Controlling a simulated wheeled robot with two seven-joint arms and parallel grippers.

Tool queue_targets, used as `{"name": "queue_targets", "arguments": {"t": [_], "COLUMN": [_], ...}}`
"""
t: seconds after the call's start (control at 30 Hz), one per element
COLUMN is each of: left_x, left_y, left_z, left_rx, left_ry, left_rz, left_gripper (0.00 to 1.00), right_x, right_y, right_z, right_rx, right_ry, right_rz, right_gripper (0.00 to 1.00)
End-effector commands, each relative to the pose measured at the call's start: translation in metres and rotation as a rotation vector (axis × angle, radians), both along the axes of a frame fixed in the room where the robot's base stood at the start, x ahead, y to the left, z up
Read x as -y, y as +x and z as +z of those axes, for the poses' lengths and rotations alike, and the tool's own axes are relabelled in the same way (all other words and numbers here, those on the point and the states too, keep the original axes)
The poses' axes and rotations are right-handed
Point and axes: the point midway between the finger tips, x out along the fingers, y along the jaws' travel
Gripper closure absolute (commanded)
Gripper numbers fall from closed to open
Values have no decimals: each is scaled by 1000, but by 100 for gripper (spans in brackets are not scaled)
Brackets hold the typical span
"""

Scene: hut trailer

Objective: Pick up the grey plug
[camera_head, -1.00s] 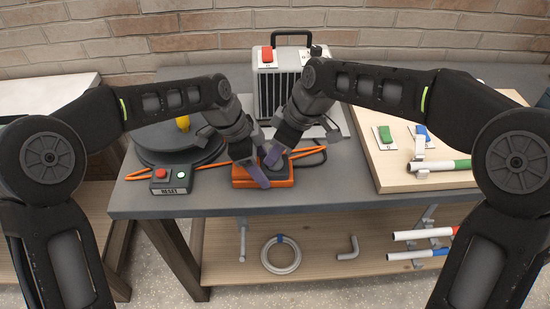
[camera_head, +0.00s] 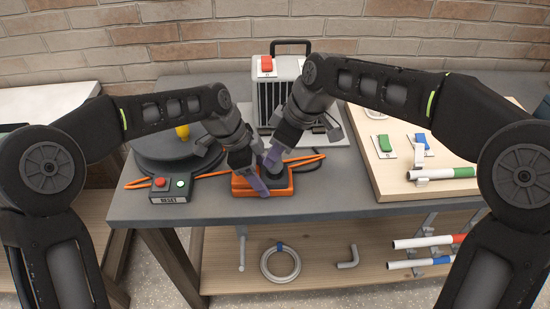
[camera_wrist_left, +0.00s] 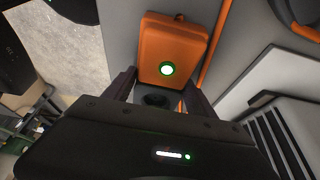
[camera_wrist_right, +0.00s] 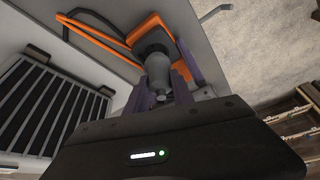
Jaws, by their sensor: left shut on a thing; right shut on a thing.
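The grey plug (camera_wrist_right: 156,66) is a ribbed grey cylinder in the right wrist view. It stands between the purple fingers of my right gripper (camera_wrist_right: 163,90), which is shut on it. Its lower end meets the orange box (camera_wrist_right: 150,28); I cannot tell how deep it sits there. In the head view the orange box (camera_head: 280,192) lies on the grey bench top, and my right gripper (camera_head: 272,158) comes down over it. My left gripper (camera_head: 260,183) is shut on the orange box. The left wrist view shows a lit green light on the box (camera_wrist_left: 165,28).
A grey ribbed case (camera_head: 318,68) with a red switch stands behind the grippers. A RESET box (camera_head: 170,199) and a dark round base (camera_head: 150,160) are at left. A wooden board (camera_head: 385,185) with switches is at right. An orange cable (camera_head: 222,174) runs over the bench.

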Motion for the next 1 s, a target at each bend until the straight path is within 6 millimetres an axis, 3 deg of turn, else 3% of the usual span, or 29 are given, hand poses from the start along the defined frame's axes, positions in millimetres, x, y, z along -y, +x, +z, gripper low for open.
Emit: {"name": "queue_targets", "arguments": {"t": [0.03, 0.17, 0.6, 0.8, 1.0], "left_x": [0, 0, 0, 0, 0], "left_y": [0, 0, 0, 0, 0], "left_z": [0, 0, 0, 0, 0], "left_rx": [0, 0, 0, 0, 0], "left_ry": [0, 0, 0, 0, 0], "left_rz": [0, 0, 0, 0, 0], "left_gripper": [91, 91, 91, 91, 91], "right_x": [-1, 25, 132, 157, 163], "right_y": [1, -11, -62, -75, -78], "right_z": [10, 9, 9, 8, 8], "right_rx": [4, 0, 1, 0, 0], "right_ry": [1, 1, 1, 0, 1], "right_rz": [1, -5, -4, -1, 0], "right_gripper": [100, 100, 100, 100, 100]}}
